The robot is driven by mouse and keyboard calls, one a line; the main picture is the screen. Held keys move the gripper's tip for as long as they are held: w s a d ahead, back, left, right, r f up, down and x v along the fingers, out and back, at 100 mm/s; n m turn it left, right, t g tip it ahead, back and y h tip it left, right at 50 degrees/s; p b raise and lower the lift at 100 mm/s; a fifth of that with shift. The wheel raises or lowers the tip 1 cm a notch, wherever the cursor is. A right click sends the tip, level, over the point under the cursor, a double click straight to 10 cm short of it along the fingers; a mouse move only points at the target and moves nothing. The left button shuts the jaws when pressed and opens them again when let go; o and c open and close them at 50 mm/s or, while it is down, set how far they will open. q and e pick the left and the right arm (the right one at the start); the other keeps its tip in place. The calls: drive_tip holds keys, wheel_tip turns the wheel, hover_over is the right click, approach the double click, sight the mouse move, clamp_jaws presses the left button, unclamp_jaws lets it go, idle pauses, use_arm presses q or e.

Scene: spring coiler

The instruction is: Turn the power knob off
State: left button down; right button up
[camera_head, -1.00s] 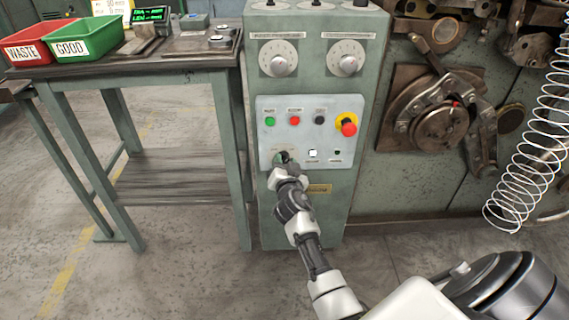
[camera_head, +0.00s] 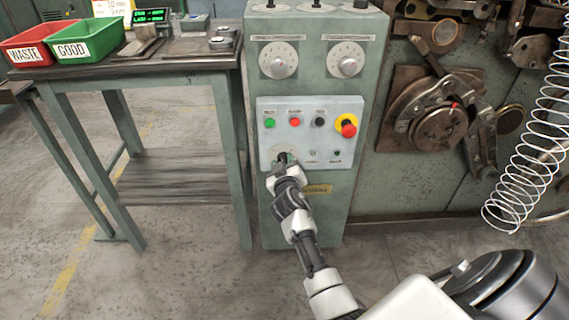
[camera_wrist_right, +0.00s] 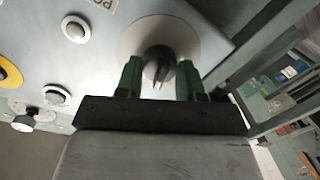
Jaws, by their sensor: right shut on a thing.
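The power knob is a dark round knob on a pale disc at the lower left of the light grey control panel (camera_head: 340,110). In the right wrist view the knob (camera_wrist_right: 157,58) sits between the two green-padded fingers of my right gripper (camera_wrist_right: 158,72), with its pointer ridge facing the gripper. In the head view my right gripper (camera_head: 284,162) covers most of the knob and is shut on it. The small lamp (camera_head: 312,153) right of the knob looks unlit. My left gripper is not in view.
A red mushroom button on a yellow ring (camera_head: 347,125) and green, red and black buttons sit above the knob. Two dials (camera_head: 345,61) are higher on the cabinet. A table (camera_head: 150,72) with red and green bins stands left; a coiled spring (camera_head: 530,150) hangs right.

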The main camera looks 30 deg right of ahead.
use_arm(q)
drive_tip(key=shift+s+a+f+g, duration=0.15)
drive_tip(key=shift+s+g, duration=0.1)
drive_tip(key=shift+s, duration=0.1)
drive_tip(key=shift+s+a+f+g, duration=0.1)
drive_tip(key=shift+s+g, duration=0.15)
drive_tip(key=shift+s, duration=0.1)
use_arm(e)
drive_tip(key=n, duration=0.5)
drive_tip(key=shift+n, duration=0.3)
drive_tip(key=o, duration=0.9)
drive_tip(key=shift+a+g+h, duration=0.1)
drive_tip(key=shift+g+h, duration=0.2)
